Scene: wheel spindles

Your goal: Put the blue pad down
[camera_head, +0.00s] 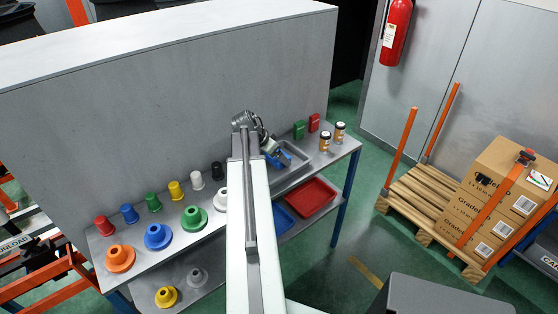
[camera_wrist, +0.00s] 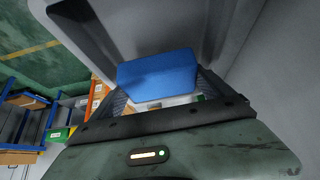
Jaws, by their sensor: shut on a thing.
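The blue pad (camera_wrist: 158,73) is between the fingers of my gripper (camera_wrist: 163,97), which is shut on it in the wrist view. In the head view my gripper (camera_head: 270,147) is over the grey tray (camera_head: 301,159) at the right part of the bench, and the pad (camera_head: 284,156) shows as a small blue patch there. Whether the pad touches the tray floor cannot be told. My arm hides part of the tray.
The bench top (camera_head: 341,151) holds coloured spindles and flanged pieces on the left. Red (camera_head: 314,122) and green (camera_head: 298,130) items and two jars (camera_head: 325,141) stand right of the tray. A tall grey panel (camera_head: 150,110) rises behind. A red bin (camera_head: 306,197) sits below.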

